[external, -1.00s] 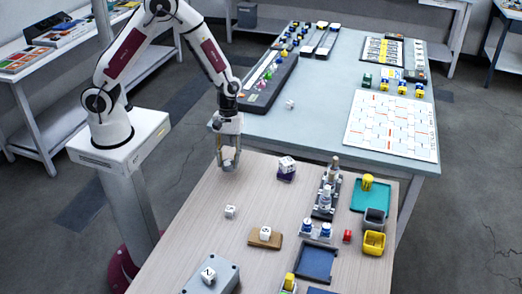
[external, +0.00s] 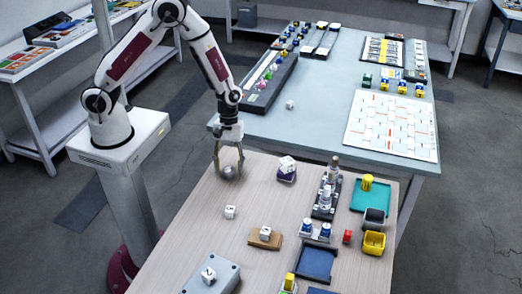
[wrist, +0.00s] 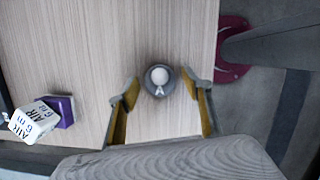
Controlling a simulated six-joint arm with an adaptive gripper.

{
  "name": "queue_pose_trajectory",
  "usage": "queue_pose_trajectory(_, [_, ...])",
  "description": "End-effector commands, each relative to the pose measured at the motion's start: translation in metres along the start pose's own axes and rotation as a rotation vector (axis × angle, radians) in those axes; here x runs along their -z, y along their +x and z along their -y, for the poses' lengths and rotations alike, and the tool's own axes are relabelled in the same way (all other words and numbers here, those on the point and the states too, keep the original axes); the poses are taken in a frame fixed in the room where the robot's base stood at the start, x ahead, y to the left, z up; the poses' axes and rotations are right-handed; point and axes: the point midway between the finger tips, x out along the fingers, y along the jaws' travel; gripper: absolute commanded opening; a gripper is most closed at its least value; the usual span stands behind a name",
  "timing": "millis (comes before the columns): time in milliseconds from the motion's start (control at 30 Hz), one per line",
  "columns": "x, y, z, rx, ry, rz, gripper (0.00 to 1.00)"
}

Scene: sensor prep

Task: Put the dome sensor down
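The dome sensor (wrist: 160,90), a round grey piece with a pale top and a letter A, sits on the wooden table. It shows small in the external view (external: 229,173), low between my fingers. My gripper (external: 228,167) is open around it, pointing down. In the wrist view, a gap shows between the sensor and each finger of my gripper (wrist: 159,83). The sensor looks upright.
A white cube labelled AIR (wrist: 32,122) rests on a purple block (wrist: 62,109), to the right in the external view. A white cube (external: 230,212) stands nearer the camera. The wooden table (external: 195,225) is bare around the sensor, near its left edge.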

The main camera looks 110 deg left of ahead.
Motion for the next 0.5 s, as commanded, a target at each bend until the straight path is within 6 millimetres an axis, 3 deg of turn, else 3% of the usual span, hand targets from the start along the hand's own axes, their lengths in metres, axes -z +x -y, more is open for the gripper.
queue_pose_trajectory(500, [-0.0009,-0.007,-0.0005,-0.002,-0.001,0.0,0.49])
